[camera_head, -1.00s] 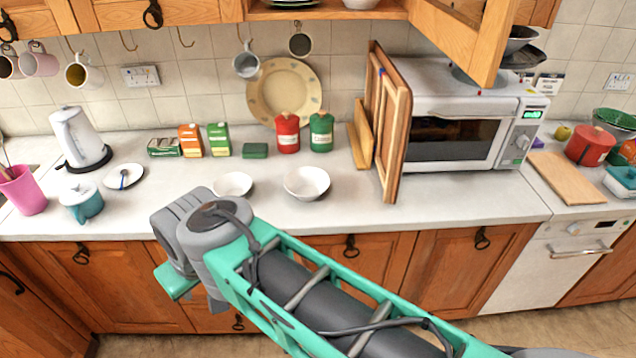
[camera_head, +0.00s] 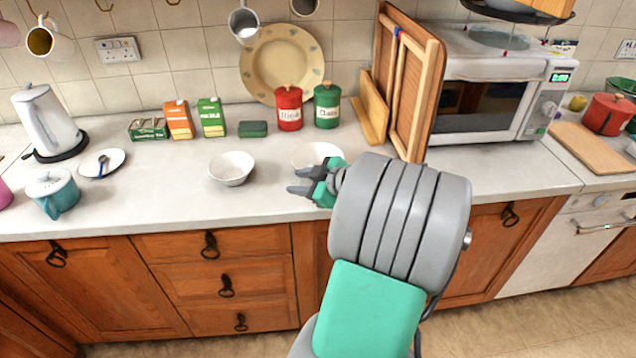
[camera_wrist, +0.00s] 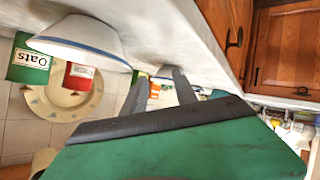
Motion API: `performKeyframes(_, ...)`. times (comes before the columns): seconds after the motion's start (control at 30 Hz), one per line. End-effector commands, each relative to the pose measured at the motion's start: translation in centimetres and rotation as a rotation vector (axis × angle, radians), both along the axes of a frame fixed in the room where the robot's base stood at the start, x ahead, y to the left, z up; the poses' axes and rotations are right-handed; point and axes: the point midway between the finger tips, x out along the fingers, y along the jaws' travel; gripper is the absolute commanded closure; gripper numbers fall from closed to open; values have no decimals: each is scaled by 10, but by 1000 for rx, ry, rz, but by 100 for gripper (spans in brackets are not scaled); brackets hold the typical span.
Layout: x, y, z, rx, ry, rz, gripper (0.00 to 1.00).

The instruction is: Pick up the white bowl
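Two white bowls stand on the counter. The left white bowl (camera_head: 232,168) is in full view. The right white bowl (camera_head: 316,151) is partly hidden behind my gripper (camera_head: 298,182). In the wrist view, which is upside down, a white bowl with a blue rim line (camera_wrist: 85,38) looms close at the upper left, to one side of the fingers; it appears to be the right one. My gripper also shows in the wrist view (camera_wrist: 160,76), with its two dark fingers apart and nothing seen between them. It is at the near side of the right bowl; contact cannot be told.
Red (camera_head: 289,108) and green (camera_head: 327,105) canisters stand behind the bowls, before a leaning plate (camera_head: 262,62). Wooden boards (camera_head: 412,85) and a microwave (camera_head: 490,100) are to the right.

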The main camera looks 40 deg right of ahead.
Motion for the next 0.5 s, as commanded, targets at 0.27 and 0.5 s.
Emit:
performKeyframes(0.27,-17,-55,-5,-88,-189,-46,66)
performKeyframes(0.5,18,-53,-12,-87,-185,-41,66)
